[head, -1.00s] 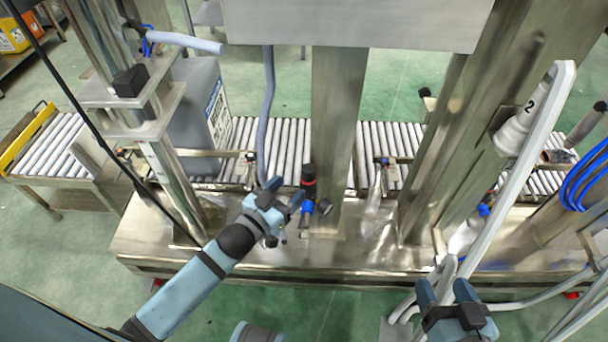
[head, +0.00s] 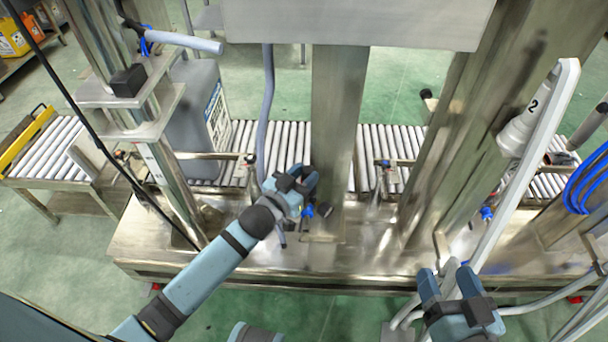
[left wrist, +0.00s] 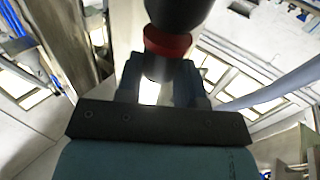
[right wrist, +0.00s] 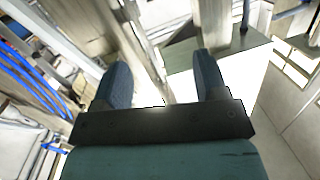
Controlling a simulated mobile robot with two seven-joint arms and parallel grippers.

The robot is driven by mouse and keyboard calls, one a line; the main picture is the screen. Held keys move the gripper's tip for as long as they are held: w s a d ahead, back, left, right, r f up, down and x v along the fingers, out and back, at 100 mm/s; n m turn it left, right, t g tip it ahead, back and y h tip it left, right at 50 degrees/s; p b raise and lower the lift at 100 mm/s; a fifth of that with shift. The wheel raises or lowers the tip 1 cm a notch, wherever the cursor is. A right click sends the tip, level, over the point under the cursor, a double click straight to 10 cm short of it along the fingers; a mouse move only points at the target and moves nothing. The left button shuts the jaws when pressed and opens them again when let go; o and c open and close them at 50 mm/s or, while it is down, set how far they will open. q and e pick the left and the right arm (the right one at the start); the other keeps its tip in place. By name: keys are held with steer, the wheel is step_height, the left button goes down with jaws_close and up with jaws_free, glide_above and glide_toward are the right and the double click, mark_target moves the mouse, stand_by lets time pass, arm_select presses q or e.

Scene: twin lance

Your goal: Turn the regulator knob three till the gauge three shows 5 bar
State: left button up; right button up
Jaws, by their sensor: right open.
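The regulator knob (left wrist: 168,42), black with a red ring, shows close up in the left wrist view. My left gripper (left wrist: 160,68) is at it, one finger on each side of its lower black part; I cannot tell whether both fingers touch it. In the head view my left gripper (head: 304,178) hides the knob at the steel post. A small dark round gauge (head: 324,209) sits just below and right of the gripper; its reading cannot be made out. My right gripper (head: 448,272) is open and empty at the lower right; the right wrist view shows its fingers apart (right wrist: 164,85).
A steel post (head: 338,120) stands right behind the left gripper, with a grey hose (head: 266,120) to its left. A roller conveyor (head: 245,140) runs behind. White pipes (head: 520,170) and blue tubing (head: 580,185) are near my right arm.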

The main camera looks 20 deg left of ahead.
arm_select(q)
steer(key=shift+r+p, duration=0.1)
steer(key=shift+p, duration=0.2)
arm_select(e)
steer(key=shift+d, duration=0.15)
